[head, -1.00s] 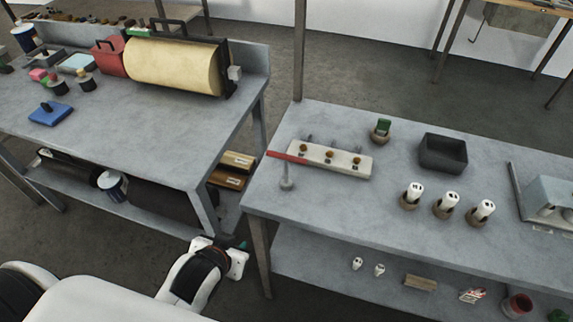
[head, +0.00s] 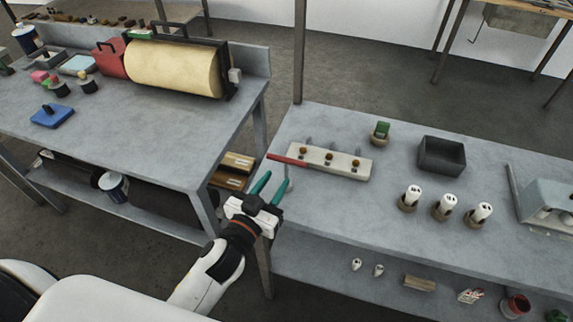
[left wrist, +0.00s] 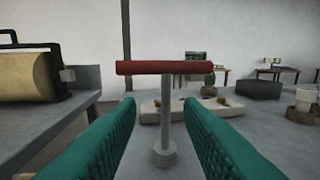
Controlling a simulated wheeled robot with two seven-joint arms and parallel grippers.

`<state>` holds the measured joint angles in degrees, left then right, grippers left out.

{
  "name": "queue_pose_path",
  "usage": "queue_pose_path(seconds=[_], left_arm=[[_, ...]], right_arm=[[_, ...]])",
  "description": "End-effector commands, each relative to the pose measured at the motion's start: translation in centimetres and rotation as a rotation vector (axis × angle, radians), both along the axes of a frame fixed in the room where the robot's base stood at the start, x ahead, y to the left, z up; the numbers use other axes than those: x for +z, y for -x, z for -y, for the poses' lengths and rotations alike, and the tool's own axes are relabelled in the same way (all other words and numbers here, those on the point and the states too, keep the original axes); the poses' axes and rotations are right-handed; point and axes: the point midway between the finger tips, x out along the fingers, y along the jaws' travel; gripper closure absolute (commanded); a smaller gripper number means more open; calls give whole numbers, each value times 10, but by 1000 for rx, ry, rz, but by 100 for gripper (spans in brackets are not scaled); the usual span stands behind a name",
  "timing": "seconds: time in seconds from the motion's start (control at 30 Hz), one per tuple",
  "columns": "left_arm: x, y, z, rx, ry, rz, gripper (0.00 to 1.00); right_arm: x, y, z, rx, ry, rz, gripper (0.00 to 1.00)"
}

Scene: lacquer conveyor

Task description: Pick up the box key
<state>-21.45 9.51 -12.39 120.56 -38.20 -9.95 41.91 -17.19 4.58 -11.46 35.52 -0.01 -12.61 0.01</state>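The box key appears to be the T-shaped tool with a red bar handle (head: 287,160) and a thin grey shaft, upright at the left edge of the right-hand bench. In the left wrist view the red handle (left wrist: 165,67) lies crosswise on top, and the shaft (left wrist: 166,110) ends in a wider round foot (left wrist: 163,154) on the bench. My left gripper (head: 277,180) is open, its teal fingers pointing at the key. In the left wrist view the shaft shows between the two fingers, apart from both; the fingers look empty. My right gripper is not in view.
Behind the key lies a pale block with brown knobs (head: 346,164). A dark open box (head: 442,154), a green item in a round holder (head: 381,132) and white pieces in round holders (head: 446,206) stand further right. The left bench (head: 170,150) is close by, across a gap.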

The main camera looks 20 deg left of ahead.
Motion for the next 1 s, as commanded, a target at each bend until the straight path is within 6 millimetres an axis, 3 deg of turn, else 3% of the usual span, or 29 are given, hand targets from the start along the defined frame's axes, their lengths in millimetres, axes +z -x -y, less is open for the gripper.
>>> queue_pose_path(seconds=[0.6, 0.87, 1.0], left_arm=[[2, -69, 17, 1, 0, -2, 66], [1, -71, 17, 1, 1, -2, 66], [1, -71, 17, 2, 0, -2, 86]], right_arm=[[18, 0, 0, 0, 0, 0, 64], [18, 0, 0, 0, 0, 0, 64], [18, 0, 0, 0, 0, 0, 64]])
